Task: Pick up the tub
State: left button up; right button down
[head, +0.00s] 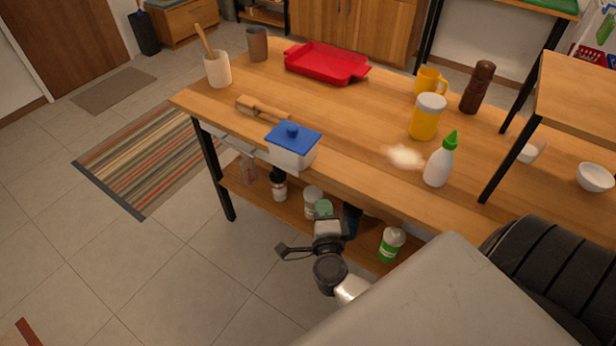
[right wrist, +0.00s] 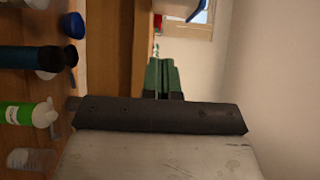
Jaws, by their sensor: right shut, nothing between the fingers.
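A white tub with a blue lid (head: 291,152) stands on the wooden table (head: 330,108) near its front edge. Its white side and blue lid seem to show in part at the top of the right wrist view (right wrist: 178,6). A yellow container with a white lid (head: 425,122) stands farther right. My right gripper (head: 323,207) is in front of the table, lower in the picture than the tub and apart from it. Its green fingers (right wrist: 162,76) are closed together with nothing between them. My left gripper is not in view.
A wooden rolling pin or mallet (head: 262,109) lies just behind the tub. A white bottle with a green tip (head: 439,162) and a pale powder patch (head: 404,157) are to the right. The lower shelf (head: 262,198) holds several jars and bottles, including a green-and-white one (head: 391,245).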

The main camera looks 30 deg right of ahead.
aim_at(295, 168)
jog(key=x, duration=0.3)
jog(key=a+x, duration=0.1)
jog(key=x, duration=0.2)
jog(key=w+a+x, duration=0.1)
jog(key=x, duration=0.2)
jog(key=shift+w+d, duration=0.1)
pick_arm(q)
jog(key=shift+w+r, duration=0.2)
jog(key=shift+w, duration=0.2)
pick_arm(e)
jog(key=shift+w, duration=0.55)
jog(key=shift+w+a+f, duration=0.1)
jog(key=shift+w+a, duration=0.15)
jog(key=shift+w, duration=0.45)
jog(key=shift+w+a+r, duration=0.1)
jog(key=shift+w+a, duration=0.2)
jog(key=shift+w, duration=0.35)
jog(key=shift+w+a+f, duration=0.1)
jog(key=shift+w+a, duration=0.15)
jog(key=shift+w, duration=0.45)
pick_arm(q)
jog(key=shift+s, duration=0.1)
pick_arm(e)
jog(key=shift+s, duration=0.1)
